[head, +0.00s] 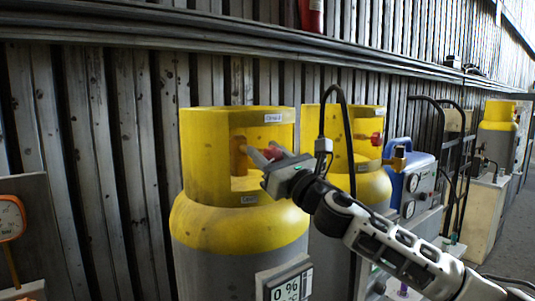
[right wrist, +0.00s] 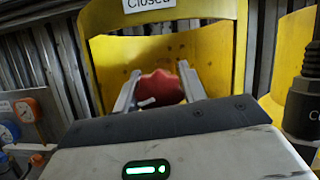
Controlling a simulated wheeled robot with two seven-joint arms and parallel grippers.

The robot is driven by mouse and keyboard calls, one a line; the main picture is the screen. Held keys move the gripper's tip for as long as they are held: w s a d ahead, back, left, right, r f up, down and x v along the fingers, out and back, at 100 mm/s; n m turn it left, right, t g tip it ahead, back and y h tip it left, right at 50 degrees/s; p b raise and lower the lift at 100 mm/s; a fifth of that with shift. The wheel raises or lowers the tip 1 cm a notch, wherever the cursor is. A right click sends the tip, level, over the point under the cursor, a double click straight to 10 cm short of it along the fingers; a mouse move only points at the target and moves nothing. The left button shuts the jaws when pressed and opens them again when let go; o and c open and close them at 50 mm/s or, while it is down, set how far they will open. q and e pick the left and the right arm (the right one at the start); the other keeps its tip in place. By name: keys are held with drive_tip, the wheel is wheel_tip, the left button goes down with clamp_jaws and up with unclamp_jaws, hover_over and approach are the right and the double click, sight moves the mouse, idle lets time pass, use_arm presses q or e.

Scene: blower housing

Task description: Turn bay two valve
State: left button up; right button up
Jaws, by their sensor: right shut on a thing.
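A red valve handwheel (right wrist: 160,86) sits inside the yellow collar (head: 207,150) of the nearest gas cylinder. My right gripper (head: 256,149) reaches in through the collar's opening from the right. In the right wrist view its two fingers (right wrist: 158,80) lie on either side of the red handwheel, shut on it. In the head view the fingers partly hide the handwheel (head: 272,153). A label reading "Closed" (right wrist: 149,4) is on the collar above the opening. A display (head: 287,286) on the cylinder's front reads 0 %. My left gripper is out of view.
A second yellow-topped cylinder (head: 371,187) with its own red valve (head: 376,139) stands just right, partly behind my right arm. A blue gauge box (head: 414,176) and a hand truck are beyond it. An orange gauge (head: 9,218) is at left. A corrugated wall closes the back.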

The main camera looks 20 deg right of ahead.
drive_tip(key=shift+m, duration=0.3)
drive_tip(key=m+h, duration=0.2)
drive_tip(key=m, duration=0.1)
drive_tip(key=m+t+h, duration=0.1)
drive_tip(key=m+h, duration=0.1)
drive_tip(key=m, duration=0.2)
drive_tip(key=shift+f+m, duration=0.1)
drive_tip(key=shift+m, duration=0.2)
drive_tip(key=m+h, duration=0.1)
drive_tip(key=m, duration=0.2)
drive_tip(key=m+g+h, duration=0.1)
drive_tip(key=m+h, duration=0.1)
drive_tip(key=m, duration=0.2)
drive_tip(key=shift+w+d, duration=0.1)
drive_tip(key=shift+d, duration=0.1)
drive_tip(key=m+g+h, duration=0.1)
drive_tip(key=m, duration=0.2)
drive_tip(key=m+h, duration=0.1)
drive_tip(key=m, duration=0.2)
drive_tip(key=shift+f+g, duration=0.15)
drive_tip(key=shift+g, duration=0.25)
drive_tip(key=m+g, duration=0.1)
drive_tip(key=m, duration=0.4)
drive_tip(key=shift+d+f+g, duration=0.1)
drive_tip(key=shift+f+g, duration=0.05)
drive_tip(key=shift+g, duration=0.25)
drive_tip(key=o, duration=1)
drive_tip(key=shift+c, duration=0.2)
